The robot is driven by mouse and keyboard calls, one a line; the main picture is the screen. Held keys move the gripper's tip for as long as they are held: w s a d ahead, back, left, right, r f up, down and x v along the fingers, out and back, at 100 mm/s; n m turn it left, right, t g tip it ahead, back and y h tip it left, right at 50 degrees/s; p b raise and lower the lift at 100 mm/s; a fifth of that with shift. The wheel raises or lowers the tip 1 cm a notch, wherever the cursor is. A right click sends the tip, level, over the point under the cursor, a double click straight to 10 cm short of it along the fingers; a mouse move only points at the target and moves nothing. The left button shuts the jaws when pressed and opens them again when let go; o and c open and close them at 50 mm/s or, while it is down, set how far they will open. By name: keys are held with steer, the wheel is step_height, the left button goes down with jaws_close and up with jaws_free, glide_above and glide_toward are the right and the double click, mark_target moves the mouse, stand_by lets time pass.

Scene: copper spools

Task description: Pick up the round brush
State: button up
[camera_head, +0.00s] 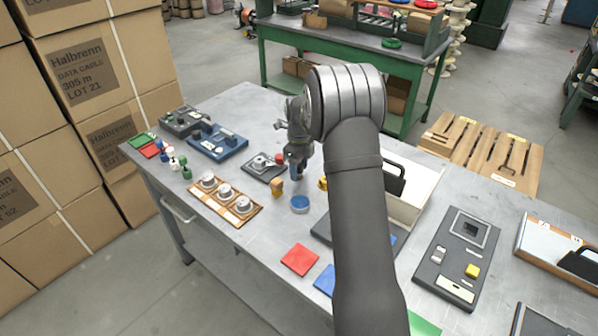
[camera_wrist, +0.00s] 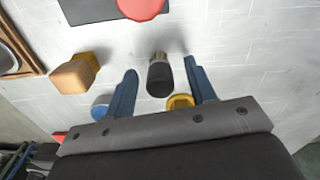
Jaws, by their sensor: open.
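A small dark cylinder with a paler, lighter end, which looks like the round brush (camera_wrist: 160,76), stands on the grey table in the wrist view. My gripper (camera_wrist: 159,66) is open, with one blue finger on each side of it. A gap shows between the cylinder and both fingers. In the head view my gripper (camera_head: 297,172) points down over the middle of the table, and I cannot make out the brush there.
A wooden block (camera_head: 277,187), a blue round piece (camera_head: 300,204) and a yellow piece (camera_head: 323,183) are close to my gripper. A wooden tray (camera_head: 225,203) with silvery round parts is to the left.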

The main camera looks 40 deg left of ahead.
steer(key=c, duration=1)
steer(key=shift+c, duration=0.2)
steer(key=shift+r, duration=0.1)
steer(key=shift+r, duration=0.2)
step_height(320, 180, up, 4)
steer(key=shift+f, duration=0.15)
steer(key=w+d+r, duration=0.3)
steer(key=d+r, duration=0.3)
steer(key=d, duration=0.5)
steer(key=shift+w+r, duration=0.15)
steer(key=shift+r, duration=0.2)
steer(key=shift+d, duration=0.1)
